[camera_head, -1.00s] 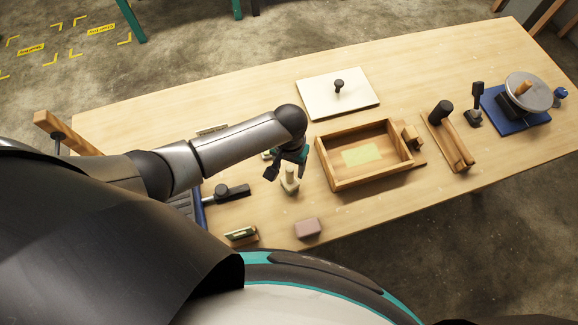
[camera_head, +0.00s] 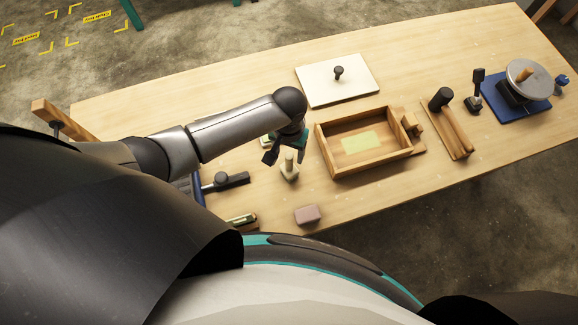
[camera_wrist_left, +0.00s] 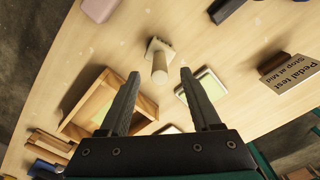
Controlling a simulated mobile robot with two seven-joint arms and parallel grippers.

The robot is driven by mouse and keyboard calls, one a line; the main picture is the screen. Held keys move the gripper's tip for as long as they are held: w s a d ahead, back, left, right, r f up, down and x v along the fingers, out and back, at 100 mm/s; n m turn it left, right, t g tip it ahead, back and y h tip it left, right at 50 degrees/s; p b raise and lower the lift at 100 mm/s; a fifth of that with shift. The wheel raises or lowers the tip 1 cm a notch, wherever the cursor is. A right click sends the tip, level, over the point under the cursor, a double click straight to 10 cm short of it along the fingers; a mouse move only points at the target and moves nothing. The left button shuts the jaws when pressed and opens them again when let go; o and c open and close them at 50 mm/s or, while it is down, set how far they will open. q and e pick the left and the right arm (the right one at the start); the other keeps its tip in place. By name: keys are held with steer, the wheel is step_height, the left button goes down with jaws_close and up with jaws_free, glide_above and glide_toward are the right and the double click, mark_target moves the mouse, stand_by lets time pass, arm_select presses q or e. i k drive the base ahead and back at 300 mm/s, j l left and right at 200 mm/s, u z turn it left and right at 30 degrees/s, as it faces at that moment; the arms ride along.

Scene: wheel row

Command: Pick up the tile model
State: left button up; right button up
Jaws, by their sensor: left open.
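A cream post on a square base (camera_head: 289,170) stands upright on the wooden table. It also shows in the left wrist view (camera_wrist_left: 160,66), beyond and between the fingertips. I cannot tell for sure whether it is the tile model. A small green-topped block (camera_head: 265,141) lies behind my left gripper, partly hidden; it shows in the wrist view (camera_wrist_left: 203,92), partly behind a finger. My left gripper (camera_head: 286,157) is open and empty, just above and behind the post, with no visible contact. My right gripper is not in view.
A wooden tray (camera_head: 376,170) with a green pad stands just right of the gripper. A pinkish block (camera_head: 307,215) lies in front. A black-headed tool (camera_head: 226,182) lies left. A white board with a knob (camera_head: 352,93) lies behind. The far-left table is mostly clear.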

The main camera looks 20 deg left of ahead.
mark_target(305, 216)
steer(key=k+l, duration=0.85)
